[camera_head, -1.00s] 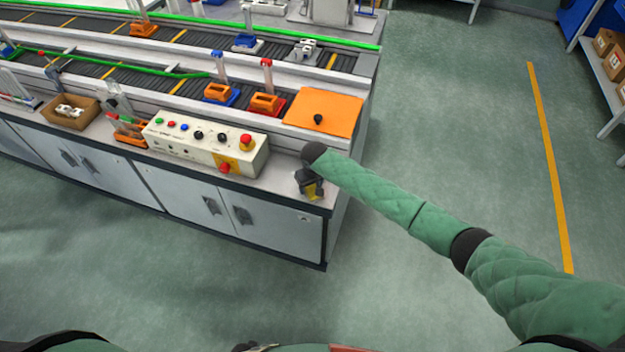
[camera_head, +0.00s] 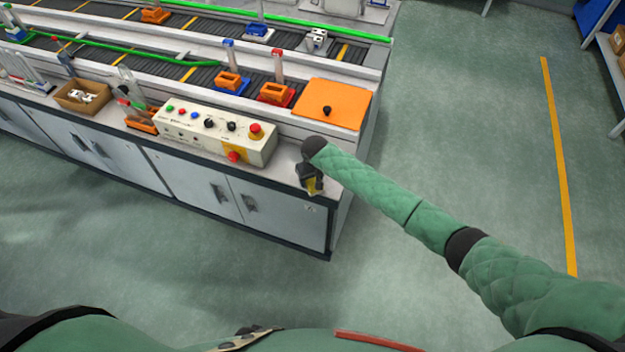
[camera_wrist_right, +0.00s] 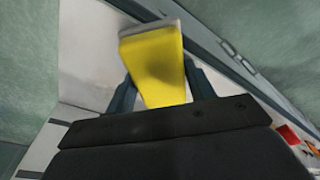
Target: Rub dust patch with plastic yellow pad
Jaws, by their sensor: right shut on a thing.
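The yellow pad (camera_wrist_right: 158,68) is held between the two fingers of my right gripper (camera_wrist_right: 160,90) in the right wrist view. In the head view my right gripper (camera_head: 311,184) is over the front right corner of the workbench (camera_head: 290,172), with a bit of yellow showing at its tip. The pad's contact with the bench top cannot be told. I cannot make out a dust patch; the gripper and arm cover part of that corner. My left gripper is not in view.
A control panel (camera_head: 213,134) with buttons stands just left of my right gripper. An orange plate (camera_head: 330,98) with a black knob lies behind it. Conveyors with colored fixtures run along the back. Open floor (camera_head: 460,130) lies to the right of the bench.

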